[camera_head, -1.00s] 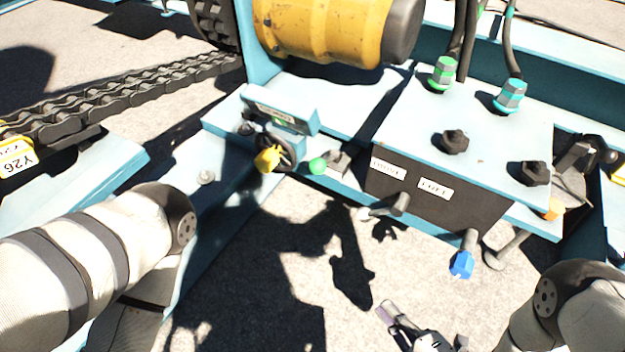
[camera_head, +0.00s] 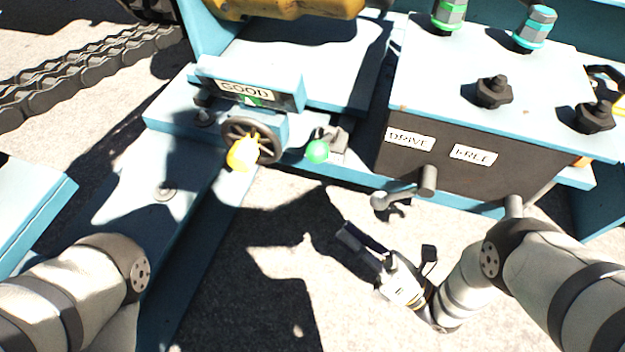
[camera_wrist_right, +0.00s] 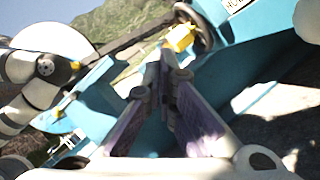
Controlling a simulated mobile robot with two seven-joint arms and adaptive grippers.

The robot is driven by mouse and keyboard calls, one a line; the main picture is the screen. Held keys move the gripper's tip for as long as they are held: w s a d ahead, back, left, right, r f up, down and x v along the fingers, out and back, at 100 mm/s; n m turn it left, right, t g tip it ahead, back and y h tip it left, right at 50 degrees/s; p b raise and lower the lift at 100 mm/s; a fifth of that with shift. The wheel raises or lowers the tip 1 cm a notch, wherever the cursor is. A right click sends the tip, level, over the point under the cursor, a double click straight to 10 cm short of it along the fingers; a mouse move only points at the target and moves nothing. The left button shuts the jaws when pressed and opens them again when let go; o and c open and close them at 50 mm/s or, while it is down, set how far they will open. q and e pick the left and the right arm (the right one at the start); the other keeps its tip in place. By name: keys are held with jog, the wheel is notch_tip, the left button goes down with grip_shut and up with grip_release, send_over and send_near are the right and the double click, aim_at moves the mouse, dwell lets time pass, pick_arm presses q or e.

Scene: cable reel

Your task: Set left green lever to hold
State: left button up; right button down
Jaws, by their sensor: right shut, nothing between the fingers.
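A green ball-shaped lever knob (camera_head: 317,151) sits at the blue frame's edge, right of a dark handwheel. A small grey bracket (camera_head: 336,138) is beside it. No "hold" label shows. My right gripper (camera_head: 347,234) is shut and empty, over the ground below and slightly right of the green knob, apart from it. In the right wrist view its fingers (camera_wrist_right: 166,65) meet, and I cannot make out the green knob there. My left forearm shows at lower left of the head view, but its gripper is out of view.
The handwheel (camera_head: 250,140) has a yellow knob (camera_head: 243,154), under a box labelled GOOD (camera_head: 250,85). A dark box with DRIVE and FREE labels (camera_head: 440,155) stands to the right, with a grey lever (camera_head: 405,193) protruding. Open ground lies below the frame.

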aim_at(324, 143)
jog(key=w+a+r+b, duration=0.2)
jog(key=w+a+r, duration=0.4)
jog(key=w, duration=0.1)
jog(key=shift+w+a, duration=0.15)
jog(key=shift+w, duration=0.2)
jog(key=shift+r, duration=0.15)
